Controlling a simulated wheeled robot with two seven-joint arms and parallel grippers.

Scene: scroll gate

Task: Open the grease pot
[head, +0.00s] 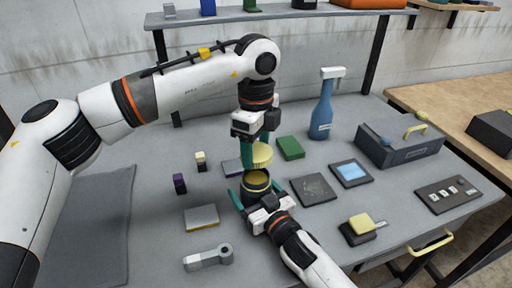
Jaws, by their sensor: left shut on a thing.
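The grease pot (257,183) is a small dark round pot with a yellow band, and its open top shows a dark inside. Its yellow ribbed lid (262,155) is off and hangs just above the pot. My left gripper (258,156) points down from above and is shut on the lid. My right gripper (256,193) reaches in from the bottom, with one teal finger on each side of the pot. I cannot tell whether these fingers press on the pot. The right gripper's body hides the pot's lower front.
A blue bottle (322,112), a grey case (399,143) and a green box (290,148) stand behind and to the right. Dark panels (313,189) lie right of the pot.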

